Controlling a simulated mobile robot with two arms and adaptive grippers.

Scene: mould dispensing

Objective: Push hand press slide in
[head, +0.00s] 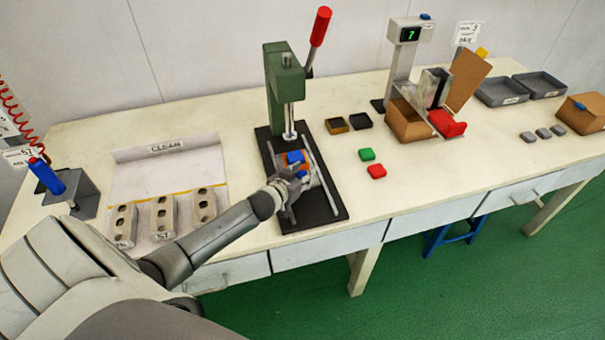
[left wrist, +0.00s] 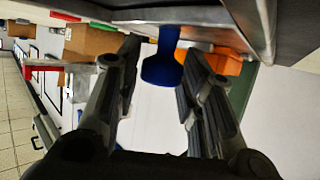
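The hand press (head: 282,85) is green with a red-tipped lever (head: 320,27) that points up. Its black base (head: 322,205) carries two metal rails. Between the rails, in front of the ram, sits the slide with an orange part (head: 283,160) and a blue piece (head: 295,157) on it. My left gripper (head: 294,183) is over the front of the slide and hides part of it. In the left wrist view its fingers (left wrist: 160,85) are apart on either side of a blue knob (left wrist: 160,70), with gaps visible. An orange part (left wrist: 218,62) shows behind. My right gripper is not in view.
Several grey moulds (head: 163,217) stand at the left by a blue-handled tool (head: 47,176). A dispenser with a display (head: 410,35) and a cardboard box (head: 408,122) stand farther right.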

